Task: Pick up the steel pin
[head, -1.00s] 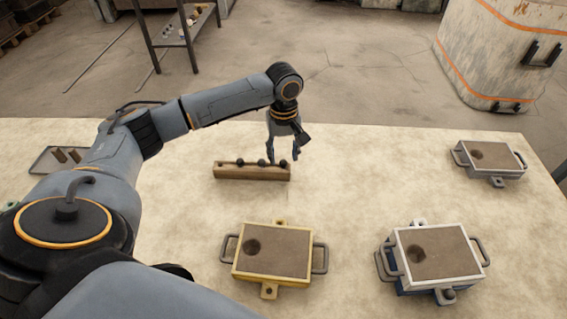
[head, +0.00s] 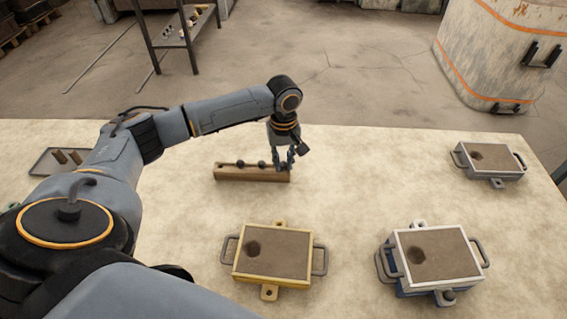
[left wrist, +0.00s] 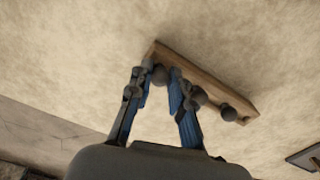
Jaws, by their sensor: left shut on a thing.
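A long wooden rack (head: 250,175) lies on the table and carries dark round-headed pins (head: 240,163). My left gripper (head: 283,167) is down at the right end of the rack, pointing downward. In the left wrist view its two fingers (left wrist: 161,72) are shut on the steel pin (left wrist: 160,75) at the rack's end. The pin's lower part is hidden, and I cannot tell whether it still sits in the rack. Two other round pin heads show further along the rack, one (left wrist: 229,113) clear of the fingers. My right gripper is not in view.
A yellow-framed mould box (head: 275,250) stands at the front, a white-framed box on blue (head: 435,252) to its right. A grey box (head: 490,158) stands at the back right, a small tray (head: 52,170) at the left. The table between is clear.

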